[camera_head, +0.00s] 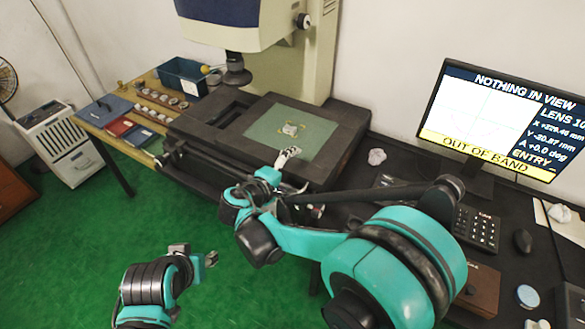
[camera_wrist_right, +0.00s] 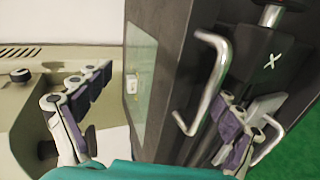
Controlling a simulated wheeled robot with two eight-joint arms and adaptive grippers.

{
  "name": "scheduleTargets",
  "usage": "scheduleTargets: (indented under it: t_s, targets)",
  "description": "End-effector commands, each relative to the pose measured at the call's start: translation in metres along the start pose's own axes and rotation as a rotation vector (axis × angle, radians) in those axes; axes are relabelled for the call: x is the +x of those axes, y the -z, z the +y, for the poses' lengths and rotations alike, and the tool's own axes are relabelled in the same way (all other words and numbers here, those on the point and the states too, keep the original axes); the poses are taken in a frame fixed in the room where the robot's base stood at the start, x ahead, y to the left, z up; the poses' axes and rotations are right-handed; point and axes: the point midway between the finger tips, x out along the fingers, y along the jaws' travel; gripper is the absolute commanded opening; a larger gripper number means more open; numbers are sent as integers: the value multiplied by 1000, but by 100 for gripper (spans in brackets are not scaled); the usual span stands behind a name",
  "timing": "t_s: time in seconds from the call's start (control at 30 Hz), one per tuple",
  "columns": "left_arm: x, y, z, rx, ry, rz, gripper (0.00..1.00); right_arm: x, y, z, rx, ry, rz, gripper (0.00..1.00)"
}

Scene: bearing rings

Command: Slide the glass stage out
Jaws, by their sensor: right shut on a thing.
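The glass stage (camera_head: 313,143) is a pale green pane set in a thick black frame under the measuring machine's lens. A small light part (camera_head: 290,129) lies on the glass. My right gripper (camera_head: 285,163) is at the stage's front edge. In the right wrist view the glass (camera_wrist_right: 147,100) is left of a metal bar handle (camera_wrist_right: 213,85) on the frame's front face. The right gripper's fingers (camera_wrist_right: 155,115) stand wide apart, one on each side of the stage front; the exact contact is hidden. My left gripper (camera_head: 198,256) is low over the green floor, small and partly hidden.
The measuring machine (camera_head: 222,20) overhangs the stage. A monitor (camera_head: 505,120) reads "NOTHING IN VIEW" and "OUT OF BAND". A wooden bench (camera_head: 142,128) with rings and a blue bin (camera_head: 180,77) stands left.

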Motion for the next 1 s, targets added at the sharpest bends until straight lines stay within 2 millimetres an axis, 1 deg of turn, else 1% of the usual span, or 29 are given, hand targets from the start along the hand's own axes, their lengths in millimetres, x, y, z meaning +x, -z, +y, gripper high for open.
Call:
scheduleTargets:
  t_s: [0.03, 0.13, 0.17, 0.2, 0.37, 0.5, 0.67, 0.7, 0.73, 0.77, 1.0]
  targets:
    - [-4, 3, 0, 0, 0, 0, 40, -12, 6, 53, -59, -183, 8, 69]
    - [-4, 3, 0, 0, 0, 0, 40, -12, 6, 53, -58, -183, 8, 68]
    - [-4, 3, 0, 0, 0, 0, 40, -5, 4, 6, 5, -1, 11, 66]
    - [-4, 3, 0, 0, 0, 0, 40, -6, 4, 7, 4, -2, 11, 61]
    - [-6, 4, 0, 0, 0, 0, 40, -14, 4, 5, 4, -2, 14, 59]
    - [-7, 5, 0, 0, 0, 0, 40, -24, 4, 4, 5, -2, 13, 53]
    - [-9, 6, 0, 0, 0, 0, 40, -36, 4, 1, 4, -1, 13, 58]
    - [-9, 6, 0, 0, 0, 0, 40, -39, 4, 0, 3, -1, 13, 47]
    - [-9, 6, 0, 0, 0, 0, 40, -40, 3, 0, 3, 0, 11, 34]
    - [-9, 6, 0, 0, 0, 0, 40, -42, 3, -1, 3, 0, 10, 31]
    - [-10, 7, 0, 0, 0, 0, 40, -57, 2, -7, 3, 3, 6, 31]
